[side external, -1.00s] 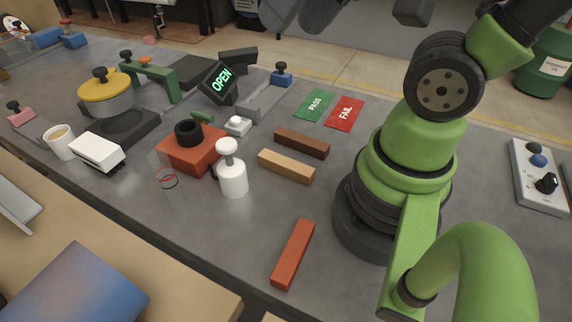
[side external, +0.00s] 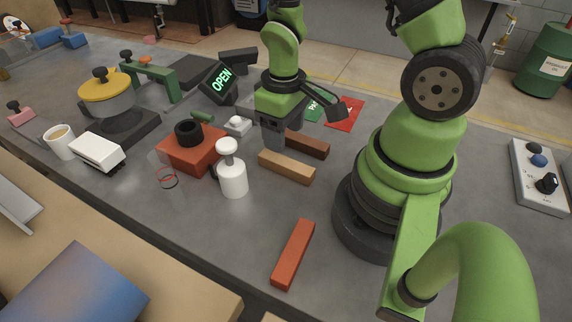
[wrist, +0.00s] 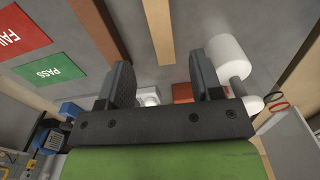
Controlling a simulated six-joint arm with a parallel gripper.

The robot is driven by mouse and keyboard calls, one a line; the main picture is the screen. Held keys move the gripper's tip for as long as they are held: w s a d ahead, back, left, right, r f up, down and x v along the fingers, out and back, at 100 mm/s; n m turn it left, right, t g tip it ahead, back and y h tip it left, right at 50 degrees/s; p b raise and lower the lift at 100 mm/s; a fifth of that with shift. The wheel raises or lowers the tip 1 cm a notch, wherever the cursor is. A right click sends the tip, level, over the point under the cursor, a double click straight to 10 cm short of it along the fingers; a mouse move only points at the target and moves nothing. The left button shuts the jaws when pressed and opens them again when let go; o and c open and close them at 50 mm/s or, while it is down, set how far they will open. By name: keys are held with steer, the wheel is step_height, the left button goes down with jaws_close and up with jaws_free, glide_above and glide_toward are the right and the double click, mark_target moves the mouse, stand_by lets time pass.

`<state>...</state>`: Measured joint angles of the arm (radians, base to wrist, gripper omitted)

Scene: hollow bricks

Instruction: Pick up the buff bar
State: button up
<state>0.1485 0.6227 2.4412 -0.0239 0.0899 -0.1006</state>
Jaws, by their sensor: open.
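The buff bar (side external: 287,167) lies flat on the grey bench in the side view, between the dark brown bar (side external: 308,146) and the white pump bottle (side external: 232,175). In the wrist view the buff bar (wrist: 158,30) runs from the top edge down to an end between the fingertips as seen. My gripper (side external: 272,142) is open and empty, fingers down, just behind the buff bar in the side view. It appears above the bench; the exact height is unclear. In the wrist view my gripper (wrist: 163,75) shows both fingers apart. It partly hides the brown bar in the side view.
A red-orange bar (side external: 293,255) lies nearer the camera. A red block with a black ring (side external: 190,152) stands left of the bottle. A white button box (side external: 237,126) and the red FAIL card (side external: 346,112) are close behind.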

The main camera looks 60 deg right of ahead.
mark_target(286, 161)
steer(key=shift+s+a+f, duration=0.1)
steer(key=shift+s+f, duration=0.05)
steer(key=shift+f, duration=1.85)
steer(key=shift+s+f, duration=0.15)
steer(key=shift+f, duration=1.8)
steer(key=c, duration=1.1)
steer(key=shift+r, duration=0.1)
